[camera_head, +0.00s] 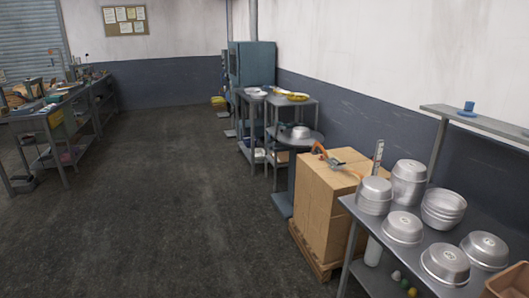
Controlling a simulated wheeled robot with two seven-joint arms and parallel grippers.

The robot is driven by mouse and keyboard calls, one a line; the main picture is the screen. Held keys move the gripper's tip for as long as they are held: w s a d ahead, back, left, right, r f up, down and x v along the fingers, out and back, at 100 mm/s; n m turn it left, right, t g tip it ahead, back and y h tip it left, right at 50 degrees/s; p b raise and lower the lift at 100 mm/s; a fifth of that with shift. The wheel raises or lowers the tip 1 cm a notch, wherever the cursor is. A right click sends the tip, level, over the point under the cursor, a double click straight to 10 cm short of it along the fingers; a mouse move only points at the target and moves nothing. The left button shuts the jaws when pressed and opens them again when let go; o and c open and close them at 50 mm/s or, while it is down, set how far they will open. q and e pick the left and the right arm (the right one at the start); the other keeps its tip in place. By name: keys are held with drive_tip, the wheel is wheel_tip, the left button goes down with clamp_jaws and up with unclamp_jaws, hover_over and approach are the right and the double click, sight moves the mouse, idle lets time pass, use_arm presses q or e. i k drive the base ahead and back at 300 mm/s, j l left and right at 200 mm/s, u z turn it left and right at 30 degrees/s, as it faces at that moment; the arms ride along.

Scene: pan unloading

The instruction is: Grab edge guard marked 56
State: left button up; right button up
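No number 56 can be read anywhere in the head view. A narrow pale upright strip (378,152) with small dark marks stands by the back right of the cardboard box (325,200). It could be an edge guard, but its marks are too small to read. Its lower end is hidden behind the metal pans. An orange-handled tool (327,156) lies on top of the box. Neither of my grippers is in view.
The box stands on a wooden pallet (318,262). A metal table (362,213) with several upturned pans (403,227) is at the right, below a wall shelf (480,120). Workbenches (60,105) line the left. The dark floor (170,200) between is clear.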

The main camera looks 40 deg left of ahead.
sight(316, 151)
drive_tip(key=u, duration=0.8)
drive_tip(key=z, duration=0.3)
drive_tip(key=i+j+z, duration=0.4)
drive_tip(key=i, duration=0.2)
drive_tip(key=i+j+z, duration=0.4)
drive_tip(key=i+j, duration=0.15)
drive_tip(key=j, duration=0.2)
